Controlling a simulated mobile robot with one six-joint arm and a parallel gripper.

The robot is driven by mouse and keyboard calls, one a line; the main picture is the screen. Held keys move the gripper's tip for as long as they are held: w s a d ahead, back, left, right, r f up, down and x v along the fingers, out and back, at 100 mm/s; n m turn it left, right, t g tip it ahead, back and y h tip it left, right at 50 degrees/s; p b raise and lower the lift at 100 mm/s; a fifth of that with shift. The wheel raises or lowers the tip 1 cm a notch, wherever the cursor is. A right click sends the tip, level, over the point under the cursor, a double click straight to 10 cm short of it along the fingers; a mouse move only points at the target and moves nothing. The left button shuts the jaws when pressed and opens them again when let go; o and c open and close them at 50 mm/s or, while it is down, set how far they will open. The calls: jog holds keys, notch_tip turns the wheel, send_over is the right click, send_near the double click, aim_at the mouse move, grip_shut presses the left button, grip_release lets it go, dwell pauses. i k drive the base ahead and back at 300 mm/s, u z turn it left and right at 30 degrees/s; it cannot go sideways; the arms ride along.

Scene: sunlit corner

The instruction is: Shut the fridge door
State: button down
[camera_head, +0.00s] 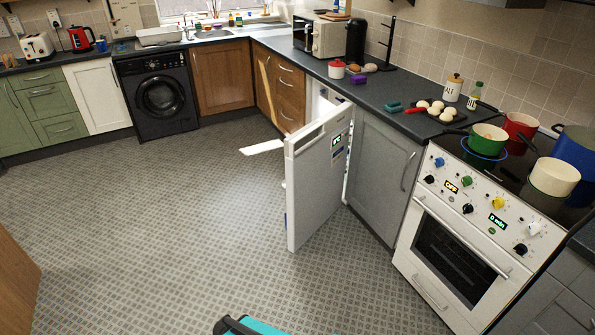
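The fridge door (318,182) stands wide open, swung out from the counter into the room. It is light grey with a small lit display near its upper right. The white fridge interior (322,100) shows only as a narrow strip behind the door; the rest of it is hidden. A teal and black part, which may be my own arm or gripper, shows at the bottom edge, well in front of the door and apart from it. Its fingertips cannot be made out.
The tiled floor (150,240) left of the door is clear. A grey cabinet (378,170) and white oven (455,245) stand to its right. Pots, including a green pot (487,140), sit on the hob. A brown wooden edge (15,285) stands at lower left.

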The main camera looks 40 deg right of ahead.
aim_at(315, 164)
jog(key=z, duration=0.05)
jog(key=i, duration=1)
jog(key=u, duration=0.05)
